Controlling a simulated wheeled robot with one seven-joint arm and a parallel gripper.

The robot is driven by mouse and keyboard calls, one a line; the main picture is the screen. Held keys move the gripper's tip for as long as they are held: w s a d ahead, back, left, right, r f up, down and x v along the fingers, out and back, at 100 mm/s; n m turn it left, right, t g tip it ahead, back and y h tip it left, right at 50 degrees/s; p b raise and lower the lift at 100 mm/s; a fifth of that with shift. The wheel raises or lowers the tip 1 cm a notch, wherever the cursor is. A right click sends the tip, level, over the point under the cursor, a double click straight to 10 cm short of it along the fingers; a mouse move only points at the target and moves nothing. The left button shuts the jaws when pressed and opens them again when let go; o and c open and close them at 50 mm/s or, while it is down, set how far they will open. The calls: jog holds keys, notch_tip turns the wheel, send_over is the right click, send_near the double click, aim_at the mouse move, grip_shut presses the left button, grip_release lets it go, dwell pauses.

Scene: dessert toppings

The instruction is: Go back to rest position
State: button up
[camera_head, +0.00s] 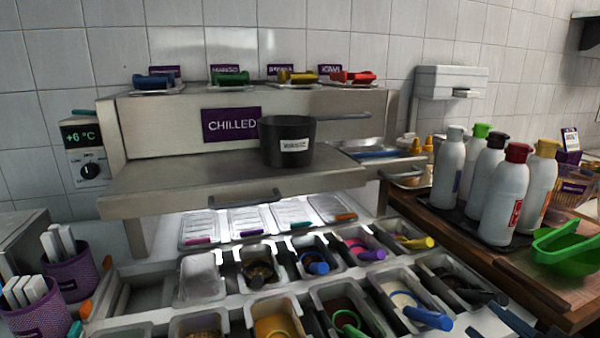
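My gripper does not show clearly in the head view, so its pose and fingers cannot be read. A chilled topping counter fills the middle. Below, rows of topping bins (275,318) hold scoops with coloured handles, such as a blue one (428,318), a purple one (372,255) and a yellow one (415,242).
Several bottles (498,205) stand on the wooden counter at right, near a green scoop-like tray (568,245). Purple cups (70,275) with white sticks stand at left. Coloured-handled scoops (232,79) lie on the top ledge. A white box (450,90) hangs on the wall.

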jog(key=s+a+f+m+h, duration=0.2)
jog(key=s+f+m, duration=0.3)
jog(key=s+f, duration=0.25)
jog(key=s+a+m, duration=0.1)
jog(key=s+m, duration=0.5)
jog(key=s, duration=1.8)
jog(key=shift+s+a+f+g, duration=0.25)
jog(key=shift+s+f+g, duration=0.05)
jog(key=shift+f+g, duration=0.1)
